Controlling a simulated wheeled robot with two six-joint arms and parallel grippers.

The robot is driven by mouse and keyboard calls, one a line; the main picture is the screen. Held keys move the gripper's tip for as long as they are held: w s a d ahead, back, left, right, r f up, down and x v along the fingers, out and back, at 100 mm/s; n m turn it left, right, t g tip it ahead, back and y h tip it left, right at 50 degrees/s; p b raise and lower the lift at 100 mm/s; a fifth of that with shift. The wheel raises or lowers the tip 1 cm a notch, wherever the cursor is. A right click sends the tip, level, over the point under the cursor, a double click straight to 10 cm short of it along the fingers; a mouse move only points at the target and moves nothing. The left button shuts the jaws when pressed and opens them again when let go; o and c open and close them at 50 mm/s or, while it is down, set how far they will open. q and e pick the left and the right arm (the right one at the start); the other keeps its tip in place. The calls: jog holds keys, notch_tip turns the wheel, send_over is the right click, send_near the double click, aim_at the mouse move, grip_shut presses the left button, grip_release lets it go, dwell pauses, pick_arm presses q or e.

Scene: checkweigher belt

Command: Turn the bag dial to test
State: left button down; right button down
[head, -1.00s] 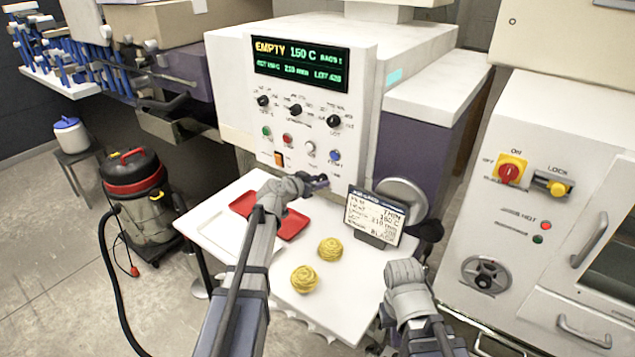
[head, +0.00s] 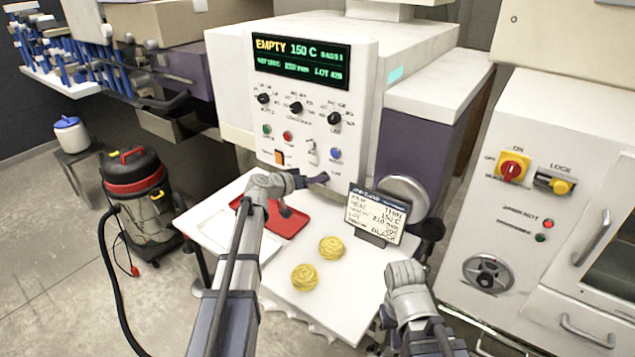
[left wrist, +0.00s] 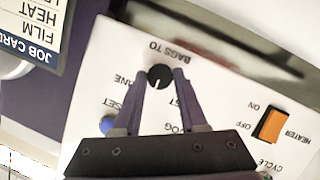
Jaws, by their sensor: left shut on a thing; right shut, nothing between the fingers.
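The bag dial (left wrist: 159,77) is a small round black knob with a pale mark, under the upside-down words BAGS TO in the left wrist view. Its side labels, partly hidden, read like LINE and TEST; I cannot tell exactly which one the mark faces. My left gripper (left wrist: 161,82) is shut on the dial, one finger on each side. In the head view the left gripper (head: 320,179) is at the lower edge of the machine's front panel (head: 357,100), and the dial is hidden. My right gripper (head: 404,274) is shut and empty, low at the right, away from the panel.
The display (head: 301,62) reads EMPTY 150 C. An orange heater switch (left wrist: 270,126) and a blue button (left wrist: 108,124) are near the dial. A job card (head: 376,212), red tray (head: 288,222) and two yellow coils (head: 304,277) are on the white table (head: 335,310).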

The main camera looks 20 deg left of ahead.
pick_arm(q)
jog(key=shift+a+f+n+h+b, duration=0.1)
jog(key=shift+n+h+b, duration=0.55)
jog(key=shift+n, duration=0.3)
jog(key=shift+a+f+n+h+b, duration=0.1)
jog(key=shift+n+h+b, duration=0.55)
jog(key=shift+n, duration=0.3)
jog(key=shift+c, duration=2.2)
grip_release()
jog(key=p+v, duration=0.1)
jog(key=v, duration=0.6)
jog(key=shift+s+a, duration=0.25)
jog(key=shift+s, duration=0.05)
jog(key=shift+r, duration=0.15)
